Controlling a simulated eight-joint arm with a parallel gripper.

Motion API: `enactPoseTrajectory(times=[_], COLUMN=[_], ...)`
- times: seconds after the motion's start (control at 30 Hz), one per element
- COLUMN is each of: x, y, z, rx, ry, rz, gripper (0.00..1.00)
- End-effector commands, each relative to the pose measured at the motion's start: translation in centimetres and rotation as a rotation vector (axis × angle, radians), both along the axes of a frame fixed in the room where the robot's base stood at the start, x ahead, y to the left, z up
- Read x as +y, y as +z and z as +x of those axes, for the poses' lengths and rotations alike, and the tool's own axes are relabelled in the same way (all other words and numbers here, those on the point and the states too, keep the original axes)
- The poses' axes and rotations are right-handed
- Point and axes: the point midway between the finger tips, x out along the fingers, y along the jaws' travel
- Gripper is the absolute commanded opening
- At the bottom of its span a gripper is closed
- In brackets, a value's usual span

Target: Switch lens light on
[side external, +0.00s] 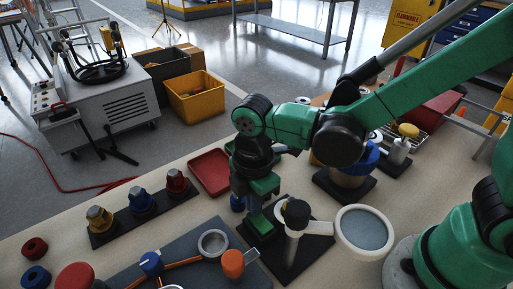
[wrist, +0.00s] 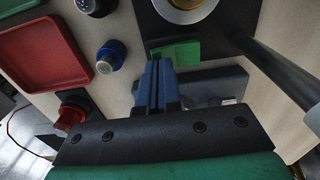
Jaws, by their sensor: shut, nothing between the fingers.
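The lens light shows in the side view as a round, pale-rimmed lens (side external: 364,232) on an arm from a post (side external: 297,216) that stands on a dark base (side external: 312,247). A green block (side external: 262,224), likely its switch, sits at the left of that base. It also shows in the wrist view (wrist: 175,50), just beyond my fingertips. My gripper (wrist: 155,66) is shut and empty, its blue fingers pressed together. In the side view my gripper (side external: 252,207) points down over the green block. I cannot tell whether it touches it, or whether the light is lit.
A red tray (side external: 209,172) and a row of yellow, blue and red knobs (side external: 141,203) stand left of my gripper. A blue knob (wrist: 110,57) is close to my fingers. In front are a grey mat (side external: 200,270) and an orange knob (side external: 232,263).

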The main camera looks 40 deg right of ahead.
Motion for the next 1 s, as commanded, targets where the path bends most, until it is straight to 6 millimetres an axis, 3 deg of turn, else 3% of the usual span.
enactPoseTrajectory(times=[0.57,1.0], x=[0.0,0.0], y=[-0.7,2.7], z=[0.0,0.0], rx=[0.000,0.000], ry=[0.000,0.000], rz=[0.000,0.000], gripper=[0.00,0.00])
